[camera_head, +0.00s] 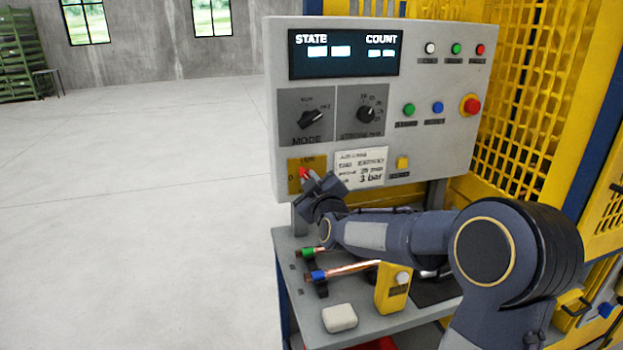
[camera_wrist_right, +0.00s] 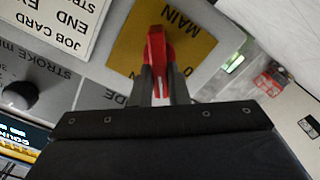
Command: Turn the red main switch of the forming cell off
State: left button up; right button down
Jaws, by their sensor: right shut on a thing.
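The red main switch (camera_head: 304,173) sits on a yellow plate (camera_head: 293,177) at the lower left of the grey control panel (camera_head: 440,100). In the right wrist view the red switch handle (camera_wrist_right: 157,50) stands between the two fingers of my right gripper (camera_wrist_right: 159,85), against the yellow plate marked MAIN (camera_wrist_right: 190,40). My right gripper (camera_head: 309,180) is shut on the handle in the head view, and the gripper and wrist hide part of it. The handle's exact position against its 0 mark is hard to tell. My left gripper is not in view.
Above the switch are the MODE knob (camera_head: 311,119) and another black knob (camera_head: 366,114). A red emergency button (camera_head: 471,105) is at right. Below, copper tubes (camera_head: 345,269), a yellow box (camera_head: 393,287) and a white block (camera_head: 340,318) rest on the bench. Yellow mesh guarding (camera_head: 540,80) stands behind.

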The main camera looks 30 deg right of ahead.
jog(key=n, duration=0.3)
jog(key=n+p, duration=0.1)
jog(key=n, duration=0.3)
jog(key=f+n+p, duration=0.1)
jog(key=n, duration=0.2)
jog(key=shift+a, duration=0.25)
jog(key=shift+n, duration=0.4)
jog(key=c, duration=1.4)
grip_release()
jog(key=v, duration=0.7)
jog(key=shift+s, duration=0.35)
jog(key=shift+a, duration=0.1)
